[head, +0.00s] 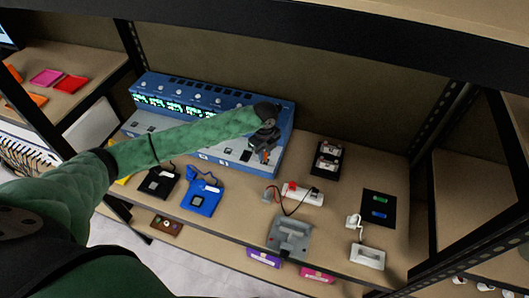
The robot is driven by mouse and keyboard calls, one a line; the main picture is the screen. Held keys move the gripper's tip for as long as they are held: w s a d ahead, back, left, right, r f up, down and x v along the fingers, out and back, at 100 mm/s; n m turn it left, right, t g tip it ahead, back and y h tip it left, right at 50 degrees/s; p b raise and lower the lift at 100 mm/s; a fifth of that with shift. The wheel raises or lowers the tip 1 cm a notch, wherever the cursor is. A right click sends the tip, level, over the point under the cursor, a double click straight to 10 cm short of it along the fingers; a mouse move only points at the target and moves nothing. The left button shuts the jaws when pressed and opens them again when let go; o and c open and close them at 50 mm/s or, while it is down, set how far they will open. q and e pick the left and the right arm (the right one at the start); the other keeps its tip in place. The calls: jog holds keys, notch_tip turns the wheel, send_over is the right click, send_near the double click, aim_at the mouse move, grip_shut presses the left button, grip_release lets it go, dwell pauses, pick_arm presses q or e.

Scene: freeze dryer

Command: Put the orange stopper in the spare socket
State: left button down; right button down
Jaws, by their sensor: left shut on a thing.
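My left arm reaches in from the left, and its dark left gripper (263,147) is at the right end of the blue machine (286,114), over its lower front ledge. The gripper is shut on a small orange piece, which looks like the orange stopper (263,155). Only a little of it shows between and below the fingers. I cannot tell whether the stopper touches the ledge or is above it. Small marks and fittings line the ledge, but I cannot make out which is the spare socket. My right gripper is not in view.
Blue (202,198) and black (158,183) items lie at the shelf's front left. A black twin-unit box (327,160), a white power strip (303,194), a grey plate (290,236), a black pad (379,208) and a white cabled block (367,256) are to the right. Dark uprights flank the shelf.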

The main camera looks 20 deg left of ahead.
pick_arm(q)
jog(key=shift+f+b, duration=0.35)
jog(key=shift+f, duration=0.85)
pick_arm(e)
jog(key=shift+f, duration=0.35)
pick_arm(q)
jog(key=c, duration=1.2)
grip_release()
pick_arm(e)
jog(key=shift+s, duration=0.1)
pick_arm(q)
jog(key=shift+r, duration=0.1)
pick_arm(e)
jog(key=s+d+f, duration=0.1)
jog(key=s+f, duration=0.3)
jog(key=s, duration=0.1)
pick_arm(q)
notch_tip(320, 180, up, 6)
jog(key=b, duration=0.2)
jog(key=shift+b, duration=0.4)
jog(key=shift+r, duration=0.85)
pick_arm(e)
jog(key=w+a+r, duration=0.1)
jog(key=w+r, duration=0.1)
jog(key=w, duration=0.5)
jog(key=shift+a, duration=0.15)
